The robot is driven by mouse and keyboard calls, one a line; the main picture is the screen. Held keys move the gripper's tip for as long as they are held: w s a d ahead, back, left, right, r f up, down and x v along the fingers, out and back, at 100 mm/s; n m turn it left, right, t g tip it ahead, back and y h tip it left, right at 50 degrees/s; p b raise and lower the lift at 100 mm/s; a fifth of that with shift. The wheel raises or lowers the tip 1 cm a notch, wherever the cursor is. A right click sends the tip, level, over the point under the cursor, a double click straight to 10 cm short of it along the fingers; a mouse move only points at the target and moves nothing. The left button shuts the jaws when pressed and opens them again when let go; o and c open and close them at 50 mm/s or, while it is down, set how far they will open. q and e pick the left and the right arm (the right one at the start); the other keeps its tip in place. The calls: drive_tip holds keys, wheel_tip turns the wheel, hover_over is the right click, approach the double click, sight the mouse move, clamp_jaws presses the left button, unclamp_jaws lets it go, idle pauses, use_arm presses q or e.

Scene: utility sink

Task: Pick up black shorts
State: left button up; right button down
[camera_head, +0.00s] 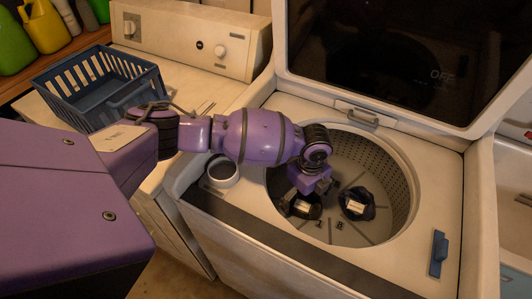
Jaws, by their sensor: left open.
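The black shorts (357,206) appear to be the small dark bundle with a pale patch on the floor of the washer drum (398,190). My left arm reaches across from the left and down into this drum. My left gripper (329,224) points down inside the drum, just left of and nearer than the dark bundle. It is small and dark here; its two fingertips look apart and nothing shows between them. I cannot tell whether it touches the bundle. My right gripper is out of view.
The washer lid (385,60) stands open behind the drum. A blue basket (62,90) sits on the neighbouring machine at the left, with green and yellow bottles (45,25) beyond. A blue-handled item (438,253) lies on the washer top's right side. The drum rim surrounds my wrist.

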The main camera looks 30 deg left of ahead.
use_arm(q)
drive_tip(key=shift+w+r, duration=0.1)
drive_tip(key=shift+r, duration=0.05)
drive_tip(key=c, duration=1.4)
drive_tip(key=shift+r, duration=0.1)
